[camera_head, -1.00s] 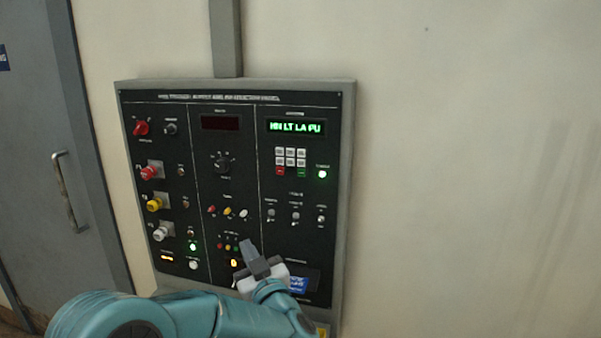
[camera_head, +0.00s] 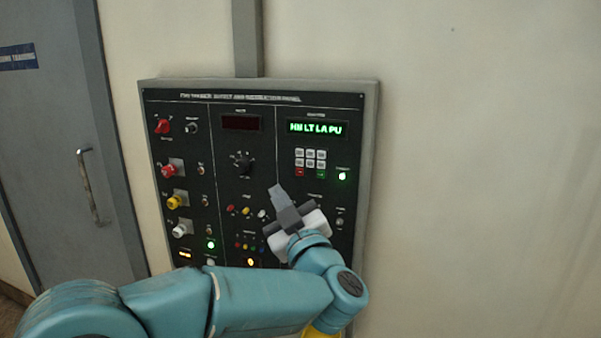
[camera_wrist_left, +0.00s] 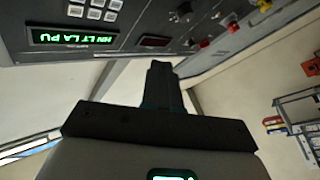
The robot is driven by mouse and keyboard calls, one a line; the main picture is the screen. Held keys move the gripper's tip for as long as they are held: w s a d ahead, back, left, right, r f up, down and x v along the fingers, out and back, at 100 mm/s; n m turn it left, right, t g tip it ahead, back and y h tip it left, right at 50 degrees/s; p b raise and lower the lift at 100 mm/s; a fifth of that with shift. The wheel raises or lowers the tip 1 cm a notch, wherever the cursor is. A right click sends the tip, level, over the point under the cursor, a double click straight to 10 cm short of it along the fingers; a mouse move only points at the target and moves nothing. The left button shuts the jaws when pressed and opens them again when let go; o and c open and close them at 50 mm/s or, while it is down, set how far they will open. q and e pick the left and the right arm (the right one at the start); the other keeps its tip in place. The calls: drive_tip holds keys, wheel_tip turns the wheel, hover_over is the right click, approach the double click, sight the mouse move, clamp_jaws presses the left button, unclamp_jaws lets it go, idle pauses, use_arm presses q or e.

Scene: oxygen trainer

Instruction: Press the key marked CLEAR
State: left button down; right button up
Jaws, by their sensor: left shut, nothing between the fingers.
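The control panel (camera_head: 225,190) hangs on the wall. Its keypad (camera_head: 310,157) has several pale keys, with a red key (camera_head: 299,172) and a green key (camera_head: 321,174) below them. No key marking is legible, so I cannot tell which reads CLEAR. The green display (camera_head: 316,128) above reads roughly "HN LT LA PU". My left gripper (camera_head: 276,189) is shut and empty, in front of the panel, below and left of the keypad. In the left wrist view the keypad (camera_wrist_left: 98,8) is at the top left, apart from the gripper (camera_wrist_left: 160,66). My right gripper is out of view.
A rotary knob (camera_head: 244,163), coloured buttons (camera_head: 231,210) and protruding red, yellow and white knobs (camera_head: 174,200) are on the panel left of the keypad. A grey door (camera_head: 70,140) stands at the left. The wall on the right is bare.

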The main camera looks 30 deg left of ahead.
sight(300, 172)
use_arm(q)
drive_tip(key=shift+w, duration=0.1)
drive_tip(key=shift+w+a+p, duration=0.35)
drive_tip(key=shift+w+p, duration=0.4)
drive_tip(key=shift+w, duration=0.65)
drive_tip(key=shift+w+a+p, duration=0.35)
drive_tip(key=shift+w+p, duration=0.4)
drive_tip(key=shift+w, duration=0.65)
drive_tip(key=shift+w+a+p, duration=0.35)
drive_tip(key=shift+w+p, duration=0.4)
drive_tip(key=shift+w, duration=0.65)
drive_tip(key=shift+w, duration=0.1)
drive_tip(key=shift+w+a, duration=0.1)
drive_tip(key=shift+w, duration=0.25)
